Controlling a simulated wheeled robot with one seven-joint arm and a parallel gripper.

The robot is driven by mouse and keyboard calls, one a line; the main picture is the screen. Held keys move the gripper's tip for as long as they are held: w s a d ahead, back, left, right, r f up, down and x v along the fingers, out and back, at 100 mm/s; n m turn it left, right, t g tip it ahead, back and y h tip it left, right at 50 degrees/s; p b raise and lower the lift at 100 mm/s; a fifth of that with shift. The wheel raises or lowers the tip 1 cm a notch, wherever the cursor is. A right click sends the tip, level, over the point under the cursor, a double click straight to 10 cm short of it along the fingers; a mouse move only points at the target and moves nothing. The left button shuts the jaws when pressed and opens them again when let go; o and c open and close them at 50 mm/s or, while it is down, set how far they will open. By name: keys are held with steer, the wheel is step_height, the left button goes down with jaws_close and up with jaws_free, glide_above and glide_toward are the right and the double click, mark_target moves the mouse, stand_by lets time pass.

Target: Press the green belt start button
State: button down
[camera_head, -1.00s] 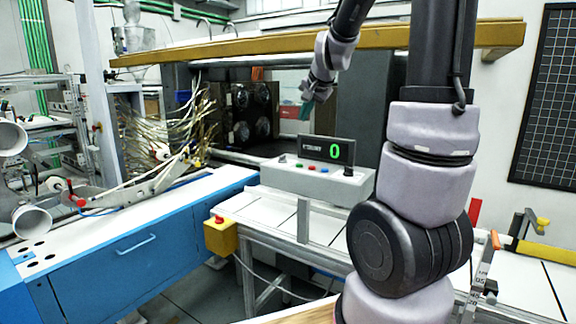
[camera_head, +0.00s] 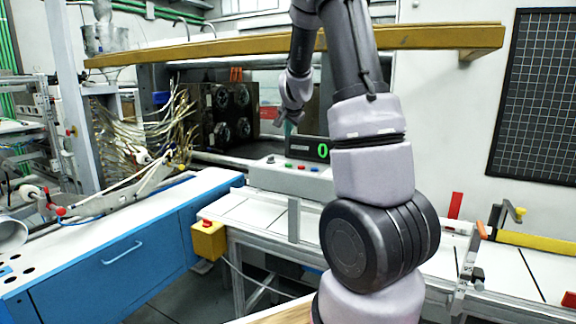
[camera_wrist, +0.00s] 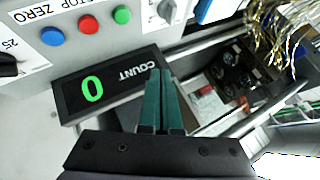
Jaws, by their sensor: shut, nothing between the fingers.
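The green button (camera_wrist: 122,15) shows near the top of the wrist view, on a pale console panel, beside a red button (camera_wrist: 88,25) and a blue button (camera_wrist: 52,36). My gripper (camera_wrist: 159,72) has dark green fingers, held together and empty. Its tips appear to the right of and below the green button in the wrist view, apart from it. In the head view my gripper (camera_head: 287,129) hangs above the console, by the display's left end.
A black count display (camera_wrist: 92,90) showing a green 0 stands on the console close to my fingers. A dark knob (camera_wrist: 167,10) is right of the green button. A yellow box (camera_head: 208,240) with a red button hangs at the conveyor's near end.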

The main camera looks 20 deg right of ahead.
mark_target(288, 165)
steer(key=shift+f, duration=4.35)
steer(key=shift+f, duration=0.4)
